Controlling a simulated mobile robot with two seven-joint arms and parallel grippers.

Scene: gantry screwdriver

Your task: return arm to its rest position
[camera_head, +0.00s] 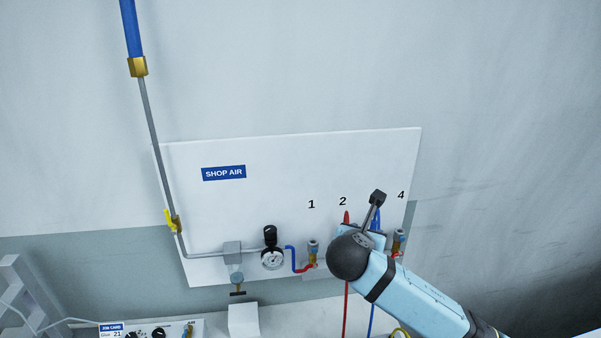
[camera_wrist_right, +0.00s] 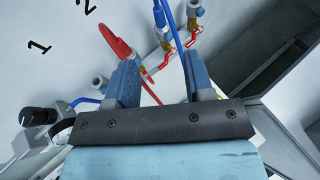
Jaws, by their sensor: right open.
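My right arm (camera_head: 425,298) comes in from the lower right and reaches to the shop air panel (camera_head: 290,165). In the wrist view my right gripper (camera_wrist_right: 160,66) is open, its two blue fingers apart in front of the row of outlets. A red hose end (camera_wrist_right: 112,42) and a blue hose (camera_wrist_right: 178,38) show close to the fingers; whether they touch is unclear. No object is clearly held. In the head view the forearm and wrist hide most of the gripper and the outlets near 2. My left gripper is not in view.
Outlet 1 (camera_head: 313,249) and outlet 4 (camera_head: 399,238) flank my wrist. A pressure gauge (camera_head: 273,259) and a grey pipe (camera_head: 155,140) lie to the left. A bench (camera_head: 282,315) with a control box (camera_head: 185,328) is below. The wall above the panel is clear.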

